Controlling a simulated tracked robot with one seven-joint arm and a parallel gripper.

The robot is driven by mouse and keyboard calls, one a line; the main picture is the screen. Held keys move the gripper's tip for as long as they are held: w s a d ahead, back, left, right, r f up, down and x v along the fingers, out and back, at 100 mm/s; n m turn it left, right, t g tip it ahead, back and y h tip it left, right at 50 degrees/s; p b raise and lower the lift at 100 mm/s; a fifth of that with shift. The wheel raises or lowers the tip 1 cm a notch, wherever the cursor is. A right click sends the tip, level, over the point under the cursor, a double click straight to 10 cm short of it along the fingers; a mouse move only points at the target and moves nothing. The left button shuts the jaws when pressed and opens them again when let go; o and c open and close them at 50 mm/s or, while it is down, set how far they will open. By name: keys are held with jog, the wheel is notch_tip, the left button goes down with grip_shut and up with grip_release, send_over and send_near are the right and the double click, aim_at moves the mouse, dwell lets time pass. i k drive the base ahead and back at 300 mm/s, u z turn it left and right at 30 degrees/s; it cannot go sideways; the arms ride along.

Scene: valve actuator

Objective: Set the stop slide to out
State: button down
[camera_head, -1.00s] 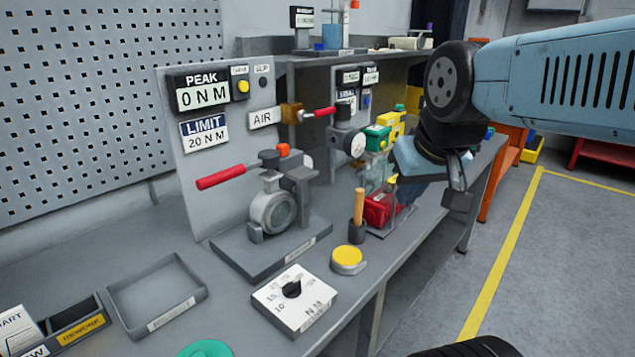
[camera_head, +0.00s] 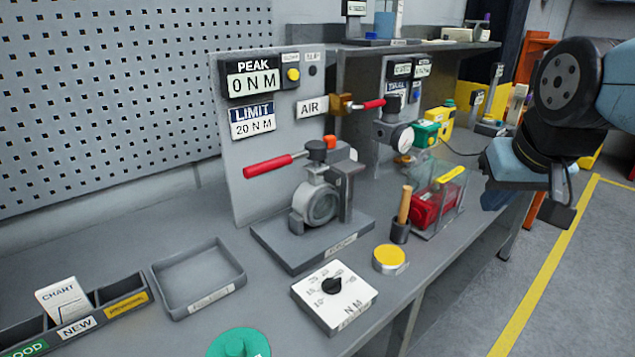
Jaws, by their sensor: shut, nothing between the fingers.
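The valve rig stands on the bench, with a grey round valve body (camera_head: 316,204) on a dark base plate (camera_head: 300,248). A red-handled lever (camera_head: 268,166) points left from its top. A small orange block (camera_head: 329,142) sits by the top of a grey bracket (camera_head: 350,185) at the valve's right side. I cannot tell for sure which part is the stop slide, or its position. My gripper (camera_head: 560,212) hangs at the right, beyond the bench's front edge, well apart from the valve. It is shut and touches nothing that I can see.
Near the bench's front edge are a torque dial block (camera_head: 345,302), a yellow button (camera_head: 389,259), a wooden-handled tool (camera_head: 404,205) in a holder and a red device (camera_head: 430,206) in a clear guard. An empty grey tray (camera_head: 200,282) lies left. The panel (camera_head: 236,185) stands behind the valve.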

aim_at(331, 140)
jog(key=u, duration=0.05)
jog(key=k, duration=1.15)
jog(key=u, duration=0.35)
jog(key=i, duration=1)
jog(key=u, duration=0.05)
